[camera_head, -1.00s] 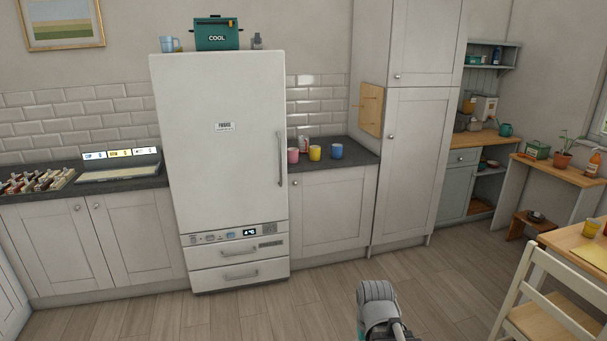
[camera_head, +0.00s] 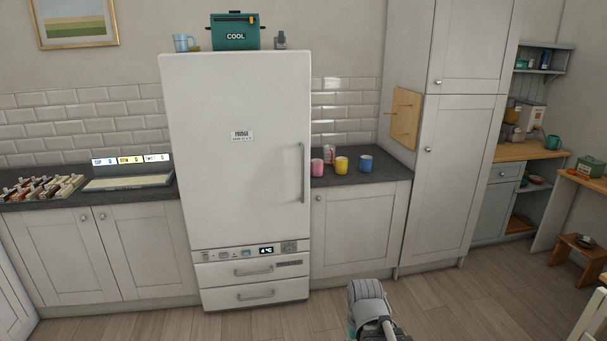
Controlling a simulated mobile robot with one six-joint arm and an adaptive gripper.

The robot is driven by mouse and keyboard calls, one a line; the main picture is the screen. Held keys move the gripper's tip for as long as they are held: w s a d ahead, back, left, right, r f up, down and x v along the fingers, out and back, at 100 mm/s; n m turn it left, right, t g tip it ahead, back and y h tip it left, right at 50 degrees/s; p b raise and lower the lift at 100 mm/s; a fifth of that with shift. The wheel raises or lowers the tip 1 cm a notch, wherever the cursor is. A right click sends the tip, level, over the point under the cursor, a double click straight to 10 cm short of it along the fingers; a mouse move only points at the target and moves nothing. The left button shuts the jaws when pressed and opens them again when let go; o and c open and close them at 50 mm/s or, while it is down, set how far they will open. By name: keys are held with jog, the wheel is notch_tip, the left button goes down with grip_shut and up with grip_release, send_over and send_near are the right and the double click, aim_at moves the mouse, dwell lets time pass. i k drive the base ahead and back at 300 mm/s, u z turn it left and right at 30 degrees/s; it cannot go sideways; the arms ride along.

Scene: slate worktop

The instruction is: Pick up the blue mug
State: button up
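The blue mug (camera_head: 366,163) stands upright on the slate worktop (camera_head: 385,180) right of the fridge. It is the rightmost of a small group of mugs. A yellow mug (camera_head: 341,165) is just left of it, and a pink mug (camera_head: 317,167) is further left. Part of my arm (camera_head: 368,305) shows at the bottom centre, low in front of the cabinets and far from the mugs. My gripper's fingers are not visible.
A white fridge (camera_head: 240,160) stands left of the mugs, with a pale blue cup (camera_head: 182,43) and a green cool box (camera_head: 235,32) on top. A tall cabinet (camera_head: 455,170) with a wooden board (camera_head: 405,118) bounds the right. Open floor lies in front.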

aim_at(366, 161)
jog(key=i, duration=1.5)
jog(key=z, duration=0.45)
jog(key=i, duration=1.8)
jog(key=z, duration=0.45)
